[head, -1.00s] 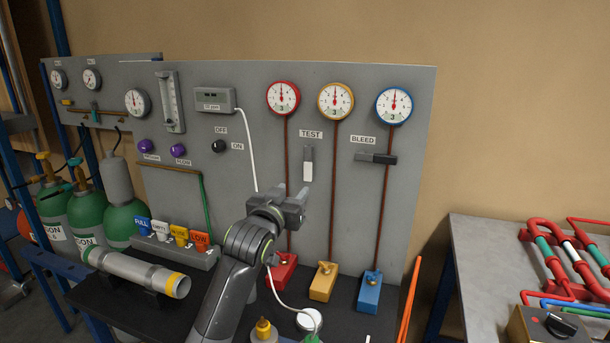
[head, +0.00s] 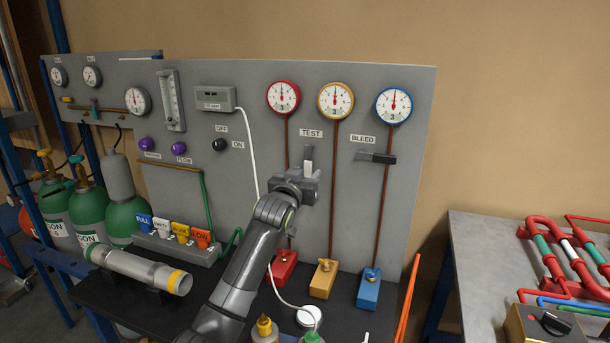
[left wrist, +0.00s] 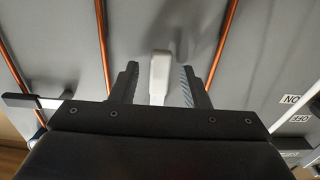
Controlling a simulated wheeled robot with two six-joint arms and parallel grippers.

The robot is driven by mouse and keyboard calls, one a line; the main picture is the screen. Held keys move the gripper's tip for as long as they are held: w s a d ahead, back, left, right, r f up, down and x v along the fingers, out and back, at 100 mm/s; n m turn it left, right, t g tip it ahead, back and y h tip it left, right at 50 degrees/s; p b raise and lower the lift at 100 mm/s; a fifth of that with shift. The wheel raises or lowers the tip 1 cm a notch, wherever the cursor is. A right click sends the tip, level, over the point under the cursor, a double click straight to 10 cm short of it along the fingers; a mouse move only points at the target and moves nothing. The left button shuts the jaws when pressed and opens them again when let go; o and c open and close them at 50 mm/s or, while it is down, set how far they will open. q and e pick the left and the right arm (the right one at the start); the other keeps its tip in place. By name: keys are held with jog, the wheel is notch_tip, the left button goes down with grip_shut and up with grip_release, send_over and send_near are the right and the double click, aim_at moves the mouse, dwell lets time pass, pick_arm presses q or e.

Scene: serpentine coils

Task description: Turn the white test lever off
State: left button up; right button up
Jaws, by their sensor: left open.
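In the left wrist view the white lever (left wrist: 160,76) stands between the two open fingers, with a gap on each side. The fingers do not appear to touch it. My right gripper is not in view.
The dark bleed lever (head: 375,157) sits to the right. Red, yellow and blue gauges (head: 335,101) are above, with copper pipes running down to coloured valve blocks (head: 323,280). A white cable (head: 250,150) hangs left of the lever. A round black ON/OFF knob (head: 219,145) is further left.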

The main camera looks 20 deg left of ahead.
pick_arm(q)
grip_shut()
dwell(0.5)
jog(key=a+m+p, duration=0.1)
jog(key=m, duration=0.1)
jog(key=a+r+m+p, duration=0.1)
jog(key=m+p, duration=0.1)
jog(key=m, duration=0.1)
jog(key=a+r+m+p, duration=0.1)
jog(key=a+m, duration=0.1)
jog(key=m, duration=0.1)
jog(key=shift+p, duration=0.3)
jog(key=m, duration=0.1)
jog(key=a+r+m+p, duration=0.1)
jog(key=m, duration=0.3)
jog(key=shift+w+a+r, duration=0.1)
jog(key=shift+a+r, duration=0.15)
jog(key=shift+r, duration=0.15)
jog(key=shift+a+r+m+p, duration=0.15)
jog(key=shift+r+m+p, duration=0.35)
jog(key=shift+m, duration=0.75)
jog(key=shift+a+r+m+p, duration=0.1)
jog(key=shift+r+m+p, duration=0.1)
jog(key=shift+r+m, duration=0.75)
jog(key=shift+f+m, duration=0.25)
jog(key=shift+m, duration=0.15)
grip_release()
